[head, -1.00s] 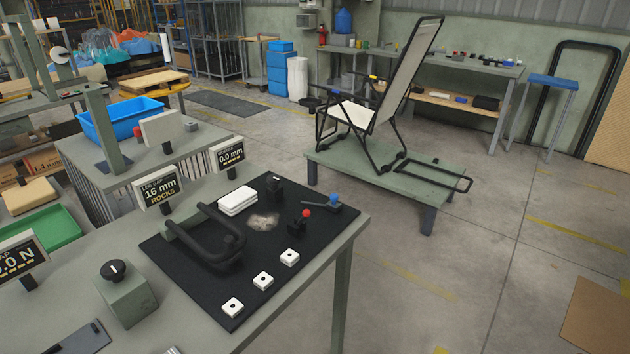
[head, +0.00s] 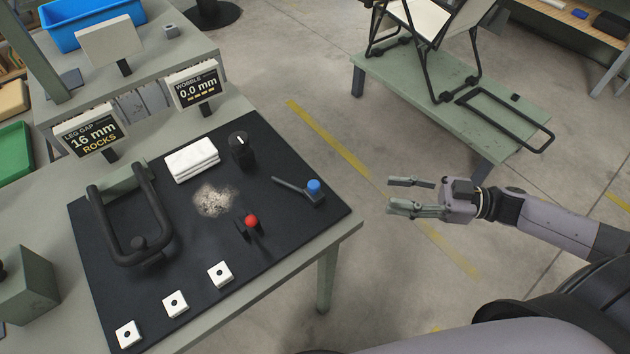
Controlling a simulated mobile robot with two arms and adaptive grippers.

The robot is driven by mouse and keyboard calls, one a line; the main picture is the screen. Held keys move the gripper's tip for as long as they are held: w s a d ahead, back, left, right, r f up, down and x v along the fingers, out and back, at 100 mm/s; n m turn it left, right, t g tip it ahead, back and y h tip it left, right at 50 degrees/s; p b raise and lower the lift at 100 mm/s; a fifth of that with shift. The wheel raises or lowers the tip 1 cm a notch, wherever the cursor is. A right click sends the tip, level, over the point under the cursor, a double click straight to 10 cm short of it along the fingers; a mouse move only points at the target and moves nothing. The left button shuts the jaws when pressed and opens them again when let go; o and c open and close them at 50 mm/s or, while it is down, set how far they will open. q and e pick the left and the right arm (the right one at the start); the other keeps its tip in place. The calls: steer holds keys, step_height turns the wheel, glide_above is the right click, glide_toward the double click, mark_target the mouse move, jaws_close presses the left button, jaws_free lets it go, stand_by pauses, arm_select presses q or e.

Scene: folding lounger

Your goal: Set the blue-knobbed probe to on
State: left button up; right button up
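The blue-knobbed probe (head: 313,188) lies on the black mat at its right corner, with a grey lever pointing to the upper left from its small base. A red-knobbed piece (head: 251,221) stands to its lower left on the same mat. My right gripper (head: 394,193) comes in from the right and is beyond the table's right edge, over the floor. Its two fingers are apart and empty, pointing left toward the blue knob, with a clear gap between. My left gripper is not in view.
The black mat (head: 110,300) also holds a black tube frame (head: 95,215), a white stack (head: 192,160), a black dial (head: 240,150), a pale powder patch and white squares. Displays (head: 90,133) stand behind. A lounger sits on a green platform (head: 400,80) at the upper right.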

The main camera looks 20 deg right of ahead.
glide_toward(314, 184)
steer(key=p+x, duration=0.2)
steer(key=x, duration=0.7)
steer(key=shift+w+a+f, duration=0.1)
steer(key=shift+f, duration=0.05)
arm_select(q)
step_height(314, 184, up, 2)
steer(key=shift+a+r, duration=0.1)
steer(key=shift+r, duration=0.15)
arm_select(e)
steer(key=shift+w+a, duration=0.15)
steer(key=shift+a, duration=0.25)
steer(key=shift+f, duration=0.1)
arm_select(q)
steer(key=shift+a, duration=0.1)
arm_select(e)
jaws_close()
